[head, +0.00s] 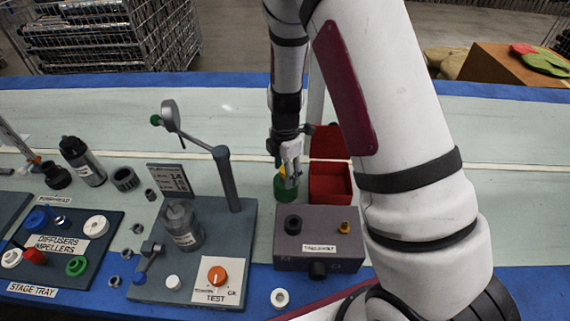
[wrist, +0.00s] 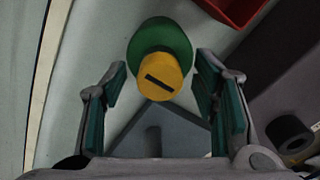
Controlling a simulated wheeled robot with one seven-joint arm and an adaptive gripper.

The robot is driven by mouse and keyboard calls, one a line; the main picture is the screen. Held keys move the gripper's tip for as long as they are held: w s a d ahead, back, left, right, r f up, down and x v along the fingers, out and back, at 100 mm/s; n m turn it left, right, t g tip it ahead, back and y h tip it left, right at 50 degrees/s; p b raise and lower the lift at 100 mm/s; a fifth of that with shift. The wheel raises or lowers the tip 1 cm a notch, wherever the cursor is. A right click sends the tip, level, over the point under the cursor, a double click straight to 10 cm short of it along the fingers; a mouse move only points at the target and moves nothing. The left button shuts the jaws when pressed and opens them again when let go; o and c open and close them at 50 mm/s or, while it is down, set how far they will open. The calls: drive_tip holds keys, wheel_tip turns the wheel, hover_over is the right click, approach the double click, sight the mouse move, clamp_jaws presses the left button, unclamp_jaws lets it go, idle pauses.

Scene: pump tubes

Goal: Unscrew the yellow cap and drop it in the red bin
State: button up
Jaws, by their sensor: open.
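The yellow cap (wrist: 160,77) has a dark slot mark on its top and sits on a green round body (wrist: 158,42) in the wrist view. In the head view the green body (head: 285,189) stands on the bench just left of the red bin, and the cap is mostly hidden by my gripper. My gripper (wrist: 160,88) is open, with one finger on each side of the cap and visible gaps to both. The red bin (head: 331,186) is open with its lid raised behind it. A corner of the bin also shows in the wrist view (wrist: 236,8).
A grey box (head: 318,252) with knobs stands in front of the bin. A grey test stand (head: 216,215) with a lever arm and jar is to the left. A stage tray (head: 58,262) with coloured parts lies further left. The bench behind is clear.

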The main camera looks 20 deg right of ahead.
drive_tip(key=shift+c, duration=0.3)
clamp_jaws()
drive_tip(key=shift+f+n+b, duration=0.1)
drive_tip(key=shift+n+b, duration=0.3)
drive_tip(key=shift+n, duration=1.4)
drive_tip(key=shift+s+n, duration=0.1)
drive_tip(key=shift+n, duration=1.6)
